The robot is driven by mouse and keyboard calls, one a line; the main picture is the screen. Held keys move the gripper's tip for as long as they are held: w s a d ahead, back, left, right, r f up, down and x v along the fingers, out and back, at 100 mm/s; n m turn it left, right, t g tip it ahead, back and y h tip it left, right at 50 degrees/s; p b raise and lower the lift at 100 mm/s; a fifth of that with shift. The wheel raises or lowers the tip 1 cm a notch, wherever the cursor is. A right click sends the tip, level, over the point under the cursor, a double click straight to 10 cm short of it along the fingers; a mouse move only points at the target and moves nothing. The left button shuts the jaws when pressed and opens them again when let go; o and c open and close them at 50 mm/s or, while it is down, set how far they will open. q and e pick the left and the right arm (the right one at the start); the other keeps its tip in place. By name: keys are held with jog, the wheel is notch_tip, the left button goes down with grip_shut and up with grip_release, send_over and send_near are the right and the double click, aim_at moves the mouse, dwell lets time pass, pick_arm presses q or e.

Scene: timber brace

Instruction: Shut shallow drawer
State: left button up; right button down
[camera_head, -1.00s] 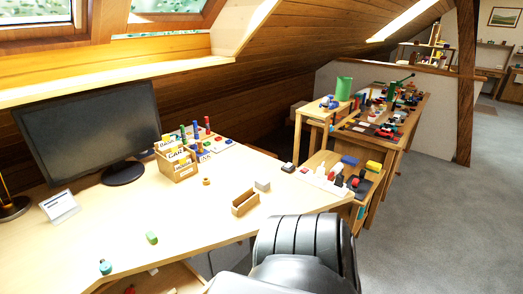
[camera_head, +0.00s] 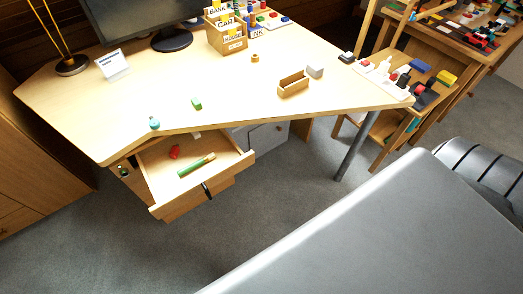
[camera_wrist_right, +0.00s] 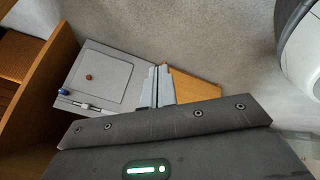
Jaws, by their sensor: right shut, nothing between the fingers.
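A shallow wooden drawer (camera_head: 160,176) is pulled out from under the desk in the head view. A red item (camera_head: 174,152) and a green-handled tool with a tan end (camera_head: 196,165) lie in it. A dark handle (camera_head: 206,190) shows at its front. My right gripper (camera_wrist_right: 156,86) is seen in the wrist view, its grey fingers together and empty. It points toward a grey panel (camera_wrist_right: 105,75) and a wooden piece (camera_wrist_right: 195,86); I cannot tell whether it touches either. The right fingers are not seen in the head view. My left gripper is not in view.
The desk (camera_head: 230,95) stands above the drawer, with a small open wooden box (camera_head: 293,85), a green block (camera_head: 197,104) and a teal item (camera_head: 154,123) on it. Open grey carpet (camera_head: 270,210) lies in front. A grey cabinet (camera_head: 265,136) stands under the desk.

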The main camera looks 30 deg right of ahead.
aim_at(247, 157)
jog(key=w+d+r+n+t+y+b, duration=0.1)
jog(key=w+r+n+t+y+b, duration=0.1)
jog(key=w+r+n, duration=0.3)
jog(key=w+d+r+n+t+y+b, duration=0.2)
jog(key=w+r+t, duration=0.1)
jog(key=w+r, duration=0.35)
jog(key=w+a+r+n+y+b, duration=0.1)
jog(key=a+r+n+y+b, duration=0.1)
jog(key=a+r+n+y, duration=0.55)
jog(key=w+a+r+n+y+b, duration=0.15)
jog(key=r+n, duration=0.35)
jog(key=r, duration=0.6)
jog(key=shift+g, duration=0.3)
jog(key=x, duration=0.4)
jog(key=w+x, duration=0.1)
jog(key=x, duration=0.3)
jog(key=d+x, duration=0.1)
jog(key=x, duration=0.2)
jog(key=shift+w+a, duration=0.2)
jog(key=shift+w, duration=0.65)
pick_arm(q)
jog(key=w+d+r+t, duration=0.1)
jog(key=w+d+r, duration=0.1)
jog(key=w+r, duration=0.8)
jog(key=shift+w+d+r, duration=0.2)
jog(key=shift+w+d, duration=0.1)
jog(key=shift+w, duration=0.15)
